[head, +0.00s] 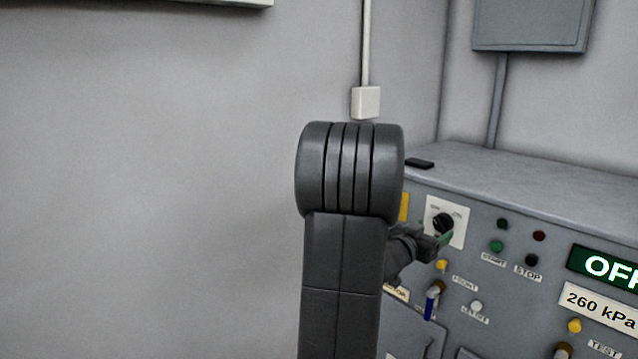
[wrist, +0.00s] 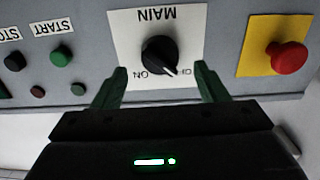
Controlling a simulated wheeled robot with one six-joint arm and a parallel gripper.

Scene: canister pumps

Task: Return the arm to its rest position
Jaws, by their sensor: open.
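My arm rises in the middle of the head view and hides part of the panel behind it. My gripper (head: 436,238) is at the panel front, by the white MAIN plate. In the wrist view my gripper (wrist: 160,88) is open, with one green finger on each side of the lower part of the black MAIN knob (wrist: 159,55). Nothing is held between the fingers. The knob's white pointer is toward the label at the lower right, partly hidden by a finger. The knob also shows in the head view (head: 443,222). I cannot tell whether a finger touches the panel.
A red mushroom button (wrist: 288,57) on a yellow plate is beside the MAIN plate. Green START (head: 496,246) and black STOP (head: 532,260) buttons sit nearby. A display (head: 605,266) reads "OFF", partly cut off, above a 260 kPa label. Bare wall fills the left.

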